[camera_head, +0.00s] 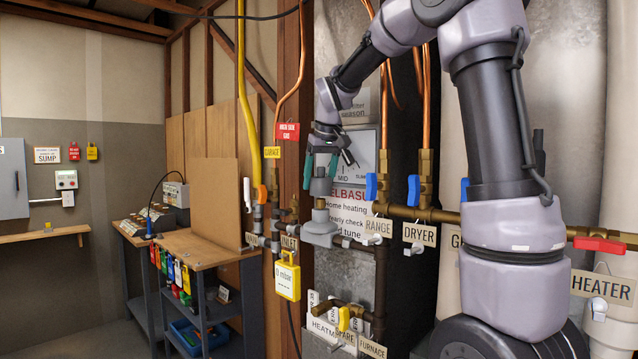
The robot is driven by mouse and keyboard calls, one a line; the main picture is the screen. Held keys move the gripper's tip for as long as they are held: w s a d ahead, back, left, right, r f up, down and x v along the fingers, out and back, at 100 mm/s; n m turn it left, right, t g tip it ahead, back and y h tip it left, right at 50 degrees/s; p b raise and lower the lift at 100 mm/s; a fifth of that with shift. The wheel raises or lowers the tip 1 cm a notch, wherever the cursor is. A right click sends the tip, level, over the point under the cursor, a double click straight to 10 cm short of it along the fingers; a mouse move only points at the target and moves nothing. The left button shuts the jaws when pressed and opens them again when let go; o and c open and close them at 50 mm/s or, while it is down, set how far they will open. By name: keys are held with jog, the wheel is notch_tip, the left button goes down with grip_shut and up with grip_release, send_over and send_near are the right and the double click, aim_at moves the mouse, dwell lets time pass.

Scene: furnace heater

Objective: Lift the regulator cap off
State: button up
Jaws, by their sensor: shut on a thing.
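The regulator cap (321,187) is a small grey cylinder, upright over that piece. My gripper (322,173) points down from above and is shut on the cap, with a dark green finger showing at its left. I cannot tell from this view whether the cap still touches the regulator below.
Blue valve handles (371,187) and tags for RANGE (379,228) and DRYER (419,234) stand close on the right. A yellow gauge (287,278) hangs below left. A workbench (200,249) with an upright board stands farther left. Open floor lies in front of the left wall.

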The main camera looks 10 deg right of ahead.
jog(key=shift+r, duration=2)
jog(key=shift+s, duration=0.1)
